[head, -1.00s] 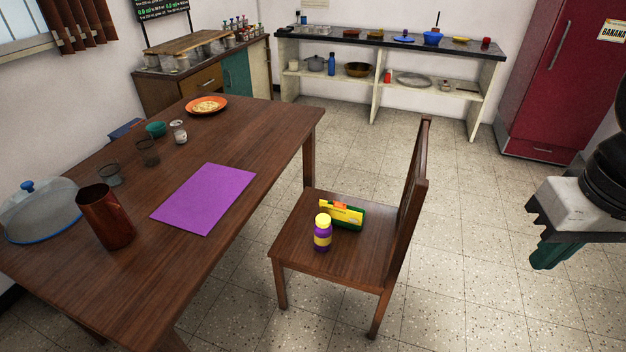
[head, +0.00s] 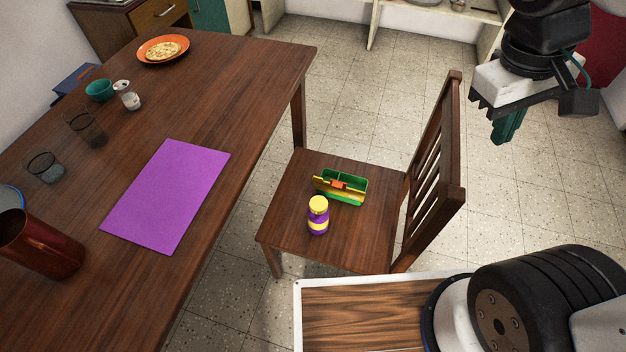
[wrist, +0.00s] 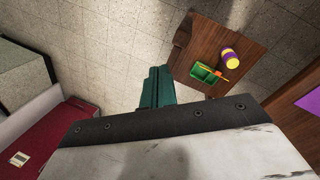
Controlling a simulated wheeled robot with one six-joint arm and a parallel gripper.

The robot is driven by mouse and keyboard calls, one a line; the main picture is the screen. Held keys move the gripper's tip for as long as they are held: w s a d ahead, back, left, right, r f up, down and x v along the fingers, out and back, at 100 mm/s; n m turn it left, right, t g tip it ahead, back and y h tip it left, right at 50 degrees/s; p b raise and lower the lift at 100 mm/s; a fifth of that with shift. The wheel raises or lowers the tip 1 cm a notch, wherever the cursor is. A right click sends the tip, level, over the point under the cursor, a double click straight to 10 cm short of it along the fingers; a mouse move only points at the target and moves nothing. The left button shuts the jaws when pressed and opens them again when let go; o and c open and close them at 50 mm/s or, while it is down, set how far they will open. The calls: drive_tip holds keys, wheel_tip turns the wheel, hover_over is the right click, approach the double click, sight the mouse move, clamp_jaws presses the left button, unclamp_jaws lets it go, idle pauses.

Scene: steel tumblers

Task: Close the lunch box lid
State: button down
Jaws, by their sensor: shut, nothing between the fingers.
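The lunch box (head: 348,188) is a small green and yellow box on the seat of the wooden chair. Its top is open and its green inside with a divider shows. A yellow lid part (head: 328,187) with an orange piece stands along its near-left side. In the wrist view the open lunch box (wrist: 204,73) lies on the chair seat, beyond my fingers. My gripper (head: 506,128) is shut and empty, in the air to the right of the chair and well apart from the lunch box. Its green fingers also show in the wrist view (wrist: 157,88).
A purple and yellow jar (head: 318,215) stands on the chair seat (head: 347,246) close to the lunch box. The chair back (head: 436,180) rises between my gripper and the box. The table (head: 215,110) at left holds a purple mat (head: 166,197), an orange plate and cups.

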drive_tip(key=w+a+f+n+t+h, duration=0.3)
drive_tip(key=w+a+f+n+h, duration=0.1)
drive_tip(key=w+a+f+n, duration=0.35)
drive_tip(key=w+a+f+n+t+h, duration=0.2)
drive_tip(key=w+a+f+n+h, duration=0.2)
drive_tip(key=w+f+n, duration=0.45)
drive_tip(key=w+a+f+n+t+y, duration=0.2)
drive_tip(key=a+f+n+t, duration=0.3)
drive_tip(key=a+f, duration=0.55)
drive_tip(key=n+t+y, duration=0.1)
drive_tip(key=n+y, duration=0.3)
drive_tip(key=n, duration=0.4)
approach(317, 180)
drive_tip(key=x, duration=0.5)
drive_tip(key=shift+w+d+f, duration=0.2)
drive_tip(key=shift+d+f, duration=0.05)
